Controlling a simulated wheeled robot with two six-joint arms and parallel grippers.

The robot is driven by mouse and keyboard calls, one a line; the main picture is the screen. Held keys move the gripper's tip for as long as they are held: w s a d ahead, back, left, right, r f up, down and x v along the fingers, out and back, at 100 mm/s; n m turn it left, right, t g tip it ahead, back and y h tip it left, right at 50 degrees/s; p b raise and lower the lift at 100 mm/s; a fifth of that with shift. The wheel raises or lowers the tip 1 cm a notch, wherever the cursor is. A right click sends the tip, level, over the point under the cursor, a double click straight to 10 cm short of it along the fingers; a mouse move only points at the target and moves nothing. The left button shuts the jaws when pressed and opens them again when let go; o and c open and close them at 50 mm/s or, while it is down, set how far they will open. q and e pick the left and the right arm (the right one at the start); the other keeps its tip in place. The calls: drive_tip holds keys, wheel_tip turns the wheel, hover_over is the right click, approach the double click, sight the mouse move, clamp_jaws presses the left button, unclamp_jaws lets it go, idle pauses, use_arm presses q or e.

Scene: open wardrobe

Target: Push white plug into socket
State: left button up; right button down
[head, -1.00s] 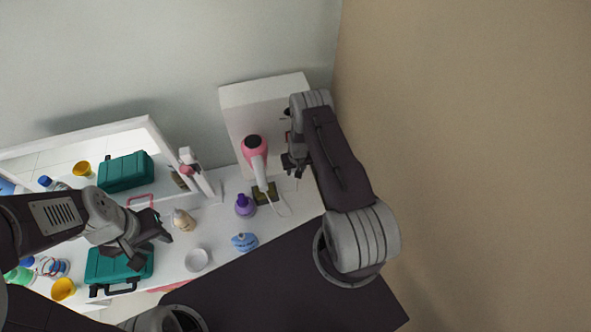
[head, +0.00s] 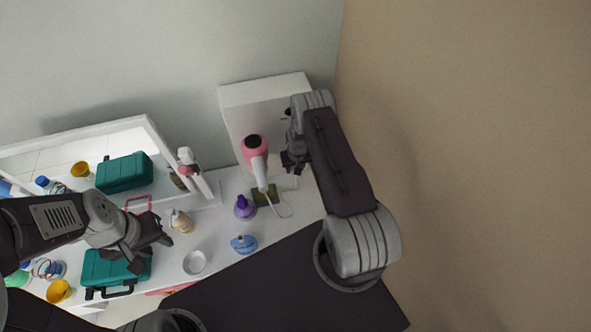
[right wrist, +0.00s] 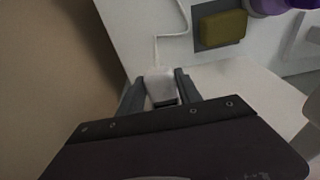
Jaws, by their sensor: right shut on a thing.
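In the right wrist view, a white plug (right wrist: 159,84) sits between the two fingers of my right gripper (right wrist: 160,92), which is shut on it. A white cord (right wrist: 184,22) runs up from the plug. In the head view, my right gripper (head: 291,168) is beside the right side of the pink and white hair dryer (head: 256,160), above the white tabletop. The cord (head: 287,211) loops there below the dryer. The plug is too small to make out well in the head view. I cannot make out the socket. My left gripper (head: 146,244) is open and empty over the left part of the table.
A purple bottle (head: 244,207), a blue bottle (head: 243,244), a white cup (head: 194,262) and a beige bottle (head: 181,222) stand on the table. A teal case (head: 117,268) lies at left. A white cabinet (head: 268,92) and a mirror stand behind. The tan wall closes the right side.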

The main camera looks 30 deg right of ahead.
drive_tip(key=shift+w+d+b, duration=0.15)
drive_tip(key=shift+w+b, duration=0.35)
drive_tip(key=shift+r, duration=0.1)
drive_tip(key=c, duration=1.1)
unclamp_jaws()
drive_tip(key=o, duration=0.4)
drive_tip(key=shift+w, duration=0.1)
drive_tip(key=shift+c, duration=0.2)
drive_tip(key=r, duration=0.2)
drive_tip(key=s+r+b, duration=0.1)
drive_tip(key=r, duration=0.5)
drive_tip(key=shift+s+r+b, duration=0.1)
drive_tip(key=shift+s+b, duration=0.05)
drive_tip(key=shift+b, duration=0.25)
drive_tip(key=shift+s+r, duration=0.1)
drive_tip(key=shift+r, duration=0.2)
